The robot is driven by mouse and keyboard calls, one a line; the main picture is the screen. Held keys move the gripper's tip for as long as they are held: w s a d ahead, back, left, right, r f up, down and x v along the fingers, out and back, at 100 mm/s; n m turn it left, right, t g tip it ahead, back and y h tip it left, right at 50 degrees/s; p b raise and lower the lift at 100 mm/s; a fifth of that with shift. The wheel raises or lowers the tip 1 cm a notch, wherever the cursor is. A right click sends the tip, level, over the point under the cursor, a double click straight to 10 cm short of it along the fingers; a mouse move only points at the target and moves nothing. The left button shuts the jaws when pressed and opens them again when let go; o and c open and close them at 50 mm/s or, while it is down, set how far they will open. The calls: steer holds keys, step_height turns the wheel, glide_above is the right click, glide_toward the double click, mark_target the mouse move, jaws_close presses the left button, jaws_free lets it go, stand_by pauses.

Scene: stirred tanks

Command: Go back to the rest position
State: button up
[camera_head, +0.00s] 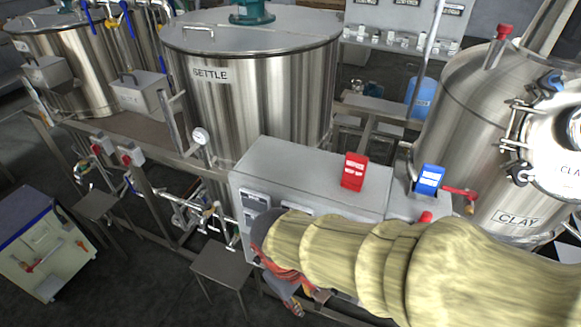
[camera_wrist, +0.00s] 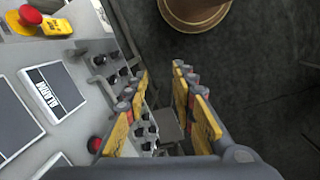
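My arm in its pale yellow sleeve reaches in from the right edge of the head view. My gripper (camera_head: 287,297) is at its left end, in front of the grey control cabinet (camera_head: 290,166) and partly hidden by the arm. In the wrist view my gripper (camera_wrist: 160,76) has its two yellow-padded fingers apart. Nothing shows held between them; the floor and a small grey stand are seen through the gap. The cabinet's panel lies close to the left finger; I cannot tell whether they touch.
In the wrist view the panel bears a red emergency button (camera_wrist: 30,15), black knobs and an ALARM label (camera_wrist: 56,90). A SETTLE tank (camera_head: 250,90) stands behind the cabinet, a CLAY tank (camera_head: 460,140) at right. Red (camera_head: 354,171) and blue tags (camera_head: 429,180) stand on top. A cart (camera_head: 45,245) is at left.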

steer(key=d+r+m+t+y+b, duration=0.1)
steer(key=d+r+m, duration=0.3)
steer(key=d, duration=0.4)
steer(key=s+d+r+m+t+y+b, duration=0.1)
steer(key=d+r+m+t+b, duration=0.2)
steer(key=d, duration=0.5)
steer(key=shift+s+d+r+m+t, duration=0.3)
steer(key=shift+r+m+t, duration=0.3)
steer(key=shift+r+m, duration=0.75)
steer(key=shift+r, duration=0.1)
